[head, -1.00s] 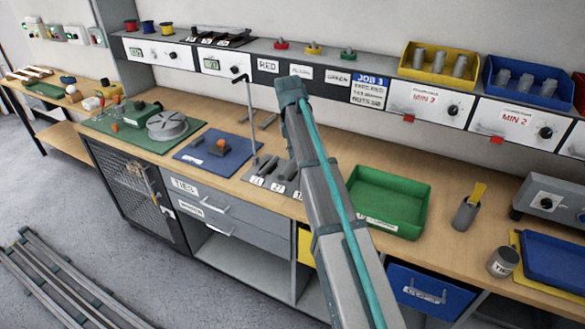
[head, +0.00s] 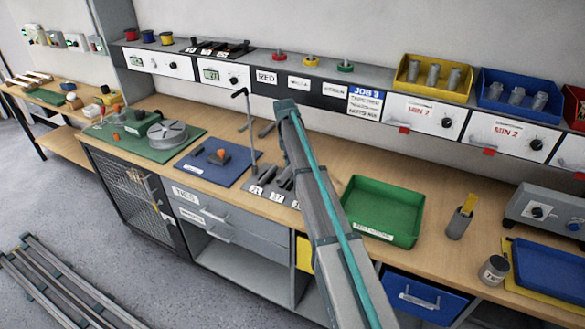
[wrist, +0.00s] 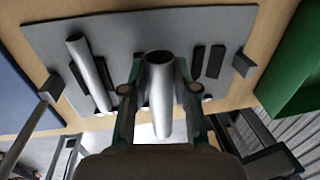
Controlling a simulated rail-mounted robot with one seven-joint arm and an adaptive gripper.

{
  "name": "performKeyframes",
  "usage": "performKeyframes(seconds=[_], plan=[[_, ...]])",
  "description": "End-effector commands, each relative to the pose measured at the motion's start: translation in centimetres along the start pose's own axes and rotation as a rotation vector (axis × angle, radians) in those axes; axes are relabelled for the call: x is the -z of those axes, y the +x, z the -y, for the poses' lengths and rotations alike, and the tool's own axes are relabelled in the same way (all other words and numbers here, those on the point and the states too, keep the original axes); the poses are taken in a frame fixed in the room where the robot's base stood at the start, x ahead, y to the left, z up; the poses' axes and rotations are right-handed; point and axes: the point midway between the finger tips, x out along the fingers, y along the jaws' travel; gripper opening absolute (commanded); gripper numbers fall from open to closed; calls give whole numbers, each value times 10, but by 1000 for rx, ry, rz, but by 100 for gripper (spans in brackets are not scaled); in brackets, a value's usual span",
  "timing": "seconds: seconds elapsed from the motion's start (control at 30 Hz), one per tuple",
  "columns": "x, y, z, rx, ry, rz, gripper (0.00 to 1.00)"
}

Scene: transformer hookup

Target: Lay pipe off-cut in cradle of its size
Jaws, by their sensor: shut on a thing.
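My gripper (wrist: 159,82) is shut on a grey pipe off-cut (wrist: 159,110), its round open end facing up the wrist picture. The held pipe is over the middle of the grey cradle board (wrist: 130,35); whether it touches the board I cannot tell. Another, thinner grey pipe (wrist: 89,75) lies in the left cradle of the board. To the right, a pair of dark cradle strips (wrist: 207,62) stands with nothing between them. In the head view the cradle board (head: 257,191) with white number labels is on the bench, partly hidden by my arm, which also hides the gripper.
A green tray (head: 383,238) stands right of the board and a blue mat (head: 195,167) left of it. A thin upright post with a bent top (head: 249,125) rises beside the board. A grey cup (head: 459,224) stands farther right.

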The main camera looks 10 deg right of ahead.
Motion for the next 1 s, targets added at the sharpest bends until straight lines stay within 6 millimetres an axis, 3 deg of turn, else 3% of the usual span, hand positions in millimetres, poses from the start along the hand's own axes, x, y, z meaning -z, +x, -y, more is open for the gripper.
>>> performKeyframes(seconds=[0.17, 0.43, 1.0], plan=[[-8, 10, -8, 2, 0, -2, 0], [-6, 38, -10, 1, 0, -1, 0], [-6, 48, -12, 1, 0, -1, 0]])
